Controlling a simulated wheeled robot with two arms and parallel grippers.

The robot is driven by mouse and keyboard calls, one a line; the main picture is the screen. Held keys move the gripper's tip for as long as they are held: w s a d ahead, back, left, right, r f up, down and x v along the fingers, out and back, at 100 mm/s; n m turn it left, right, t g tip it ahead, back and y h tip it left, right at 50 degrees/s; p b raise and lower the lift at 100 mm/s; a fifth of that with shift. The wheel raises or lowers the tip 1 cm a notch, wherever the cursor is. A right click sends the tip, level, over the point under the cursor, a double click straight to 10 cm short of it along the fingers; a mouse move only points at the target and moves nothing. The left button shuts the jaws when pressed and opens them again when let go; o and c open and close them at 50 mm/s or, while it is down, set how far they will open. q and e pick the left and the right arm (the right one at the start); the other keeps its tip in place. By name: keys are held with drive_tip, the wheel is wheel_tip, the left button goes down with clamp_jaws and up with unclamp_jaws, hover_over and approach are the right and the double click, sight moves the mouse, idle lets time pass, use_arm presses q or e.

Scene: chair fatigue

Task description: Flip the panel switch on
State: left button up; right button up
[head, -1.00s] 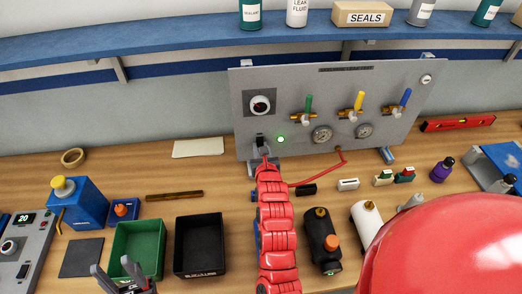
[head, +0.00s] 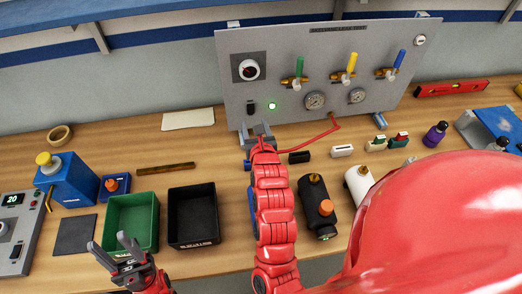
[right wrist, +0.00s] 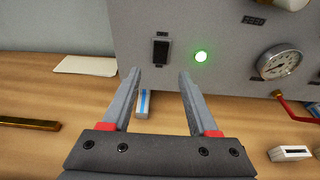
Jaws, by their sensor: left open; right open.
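The grey panel (head: 390,85) stands upright at the back of the workbench. Its black switch (head: 250,108) is at the lower left, beside a lit green lamp (head: 272,106). The right wrist view shows the switch (right wrist: 161,50) and the glowing lamp (right wrist: 201,57) clearly. I cannot tell which way the rocker is tipped. My right gripper (head: 257,129) is open and empty, just below and in front of the switch, apart from it. In the right wrist view the fingers (right wrist: 158,85) point at the panel below the switch. My left gripper (head: 110,248) is open and empty, in front of the green bin.
The green bin (head: 109,225) and black bin (head: 170,217) stand left of my right arm. A red hose (head: 320,137) runs from the panel. Valves and gauges fill the panel's right part.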

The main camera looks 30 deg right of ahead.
drive_tip(key=p+v, duration=0.9)
drive_tip(key=v, duration=0.2)
drive_tip(key=shift+s+r, duration=0.1)
drive_tip(key=shift+s, duration=0.05)
drive_tip(key=shift+c, duration=0.3)
